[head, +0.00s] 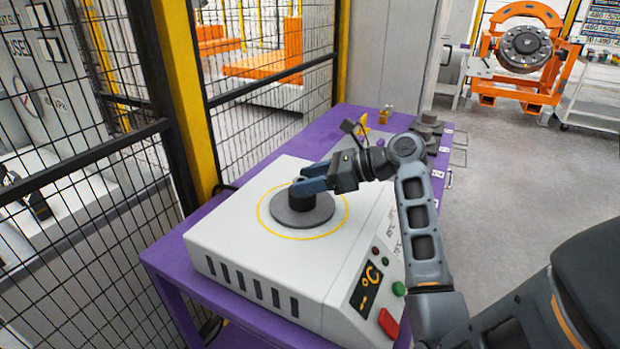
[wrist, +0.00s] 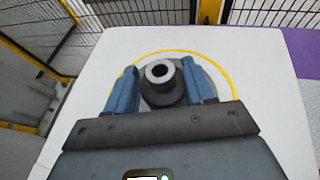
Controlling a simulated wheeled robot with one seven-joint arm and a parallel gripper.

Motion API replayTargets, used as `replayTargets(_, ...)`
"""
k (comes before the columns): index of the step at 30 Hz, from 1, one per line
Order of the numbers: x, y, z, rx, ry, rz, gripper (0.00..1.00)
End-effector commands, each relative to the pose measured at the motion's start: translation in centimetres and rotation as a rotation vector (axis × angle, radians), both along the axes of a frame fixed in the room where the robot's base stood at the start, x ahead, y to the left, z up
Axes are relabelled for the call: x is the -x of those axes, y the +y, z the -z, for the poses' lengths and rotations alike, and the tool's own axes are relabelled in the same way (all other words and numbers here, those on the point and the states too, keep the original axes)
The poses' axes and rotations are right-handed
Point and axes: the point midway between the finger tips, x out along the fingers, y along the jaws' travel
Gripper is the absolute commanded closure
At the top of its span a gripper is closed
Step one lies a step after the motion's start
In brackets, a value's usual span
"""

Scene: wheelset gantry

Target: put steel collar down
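The steel collar (wrist: 160,72), a short dark ring with a lighter rim and an open bore, stands upright on a round dark grey plate (head: 304,215) on top of a white heater unit. In the head view the collar (head: 301,198) is partly covered by my fingers. My gripper (head: 312,180) reaches in from the right with its blue fingers on either side of the collar. In the wrist view the gripper (wrist: 160,75) looks open, with narrow gaps between fingers and collar. Contact low on the collar is hidden.
A yellow circle surrounds the plate on the white heater (head: 240,245), which has a control panel at its front right. The heater stands on a purple table (head: 165,262). Dark stepped parts (head: 428,128) lie at its far end. A mesh fence (head: 85,200) runs close along the left.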

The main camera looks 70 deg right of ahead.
Motion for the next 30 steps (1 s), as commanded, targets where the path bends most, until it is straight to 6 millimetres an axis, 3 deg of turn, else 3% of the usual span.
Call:
replayTargets(13,0.6,-0.2,-0.5,0.002,-0.001,0.002,0.40)
replayTargets(30,9.7,-2.3,-4.4,0.002,0.000,0.001,0.40)
